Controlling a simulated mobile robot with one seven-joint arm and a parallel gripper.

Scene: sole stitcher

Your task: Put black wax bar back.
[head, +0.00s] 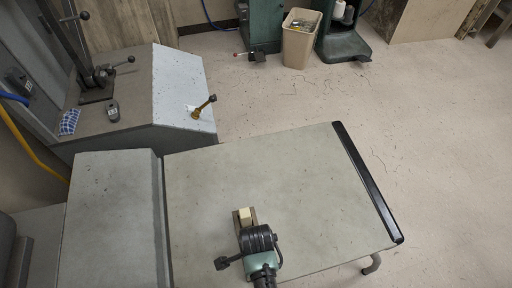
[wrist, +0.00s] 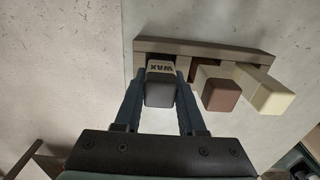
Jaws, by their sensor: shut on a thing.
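My gripper (wrist: 162,88) is shut on the black wax bar (wrist: 160,94), which has a pale band marked "WAX" and sits between the two fingers in the wrist view. The bar is at the left end of a brown wooden rack (wrist: 225,51), in line with it; I cannot tell if it is seated or only held close. A brown bar (wrist: 221,95) and a cream bar (wrist: 265,92) stand in the rack to its right. In the head view my gripper (head: 250,230) is over the rack (head: 237,223) and hides the black bar.
The rack is on a grey bench top (head: 290,180) with a black edge strip (head: 368,185) at the right. The bench is otherwise clear. A grey machine (head: 135,100) with levers stands at the left. A bin (head: 298,40) stands on the floor behind.

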